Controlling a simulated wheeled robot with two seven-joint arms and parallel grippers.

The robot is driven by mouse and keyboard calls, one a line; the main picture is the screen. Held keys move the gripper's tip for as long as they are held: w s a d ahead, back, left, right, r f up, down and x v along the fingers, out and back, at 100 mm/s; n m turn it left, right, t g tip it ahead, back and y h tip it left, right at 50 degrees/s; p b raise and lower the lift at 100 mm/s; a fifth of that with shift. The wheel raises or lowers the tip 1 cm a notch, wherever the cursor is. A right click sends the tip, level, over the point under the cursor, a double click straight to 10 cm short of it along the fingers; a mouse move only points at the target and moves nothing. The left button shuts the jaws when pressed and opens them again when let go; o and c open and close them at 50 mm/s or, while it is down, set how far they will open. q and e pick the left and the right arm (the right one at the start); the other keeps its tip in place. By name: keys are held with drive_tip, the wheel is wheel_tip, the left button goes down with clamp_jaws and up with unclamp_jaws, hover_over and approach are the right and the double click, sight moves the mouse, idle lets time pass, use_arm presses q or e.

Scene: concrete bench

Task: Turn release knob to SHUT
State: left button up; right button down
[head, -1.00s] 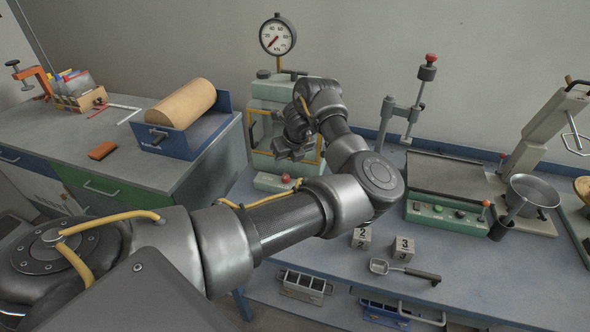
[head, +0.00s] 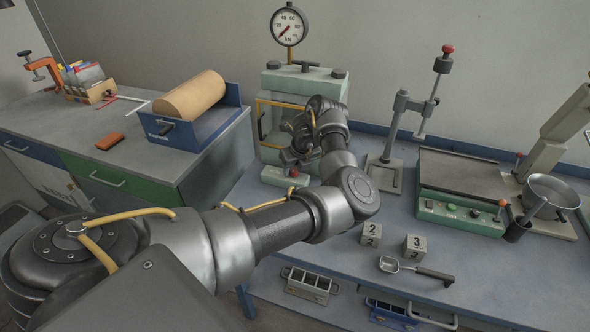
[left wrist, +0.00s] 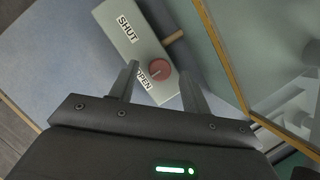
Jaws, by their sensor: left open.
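The release knob (head: 293,173) is a small red round knob on a pale green block (head: 273,176) at the front foot of the press. In the left wrist view the knob (left wrist: 160,69) sits near the OPEN label, with the SHUT label towards the block's other end. My left gripper (head: 290,160) is over the block. In the left wrist view its two fingers (left wrist: 158,74) are apart, with the knob showing between their tips and nothing held. I cannot tell whether they touch it. My right gripper is out of view.
The green press (head: 305,83) with its yellow-framed guard stands right behind the block, its gauge (head: 289,26) above. Bare bench lies between.

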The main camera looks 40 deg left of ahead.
use_arm(q)
drive_tip(key=shift+a+f, duration=0.1)
drive_tip(key=shift+f, duration=0.25)
drive_tip(key=shift+c, duration=0.5)
drive_tip(key=c, duration=0.9)
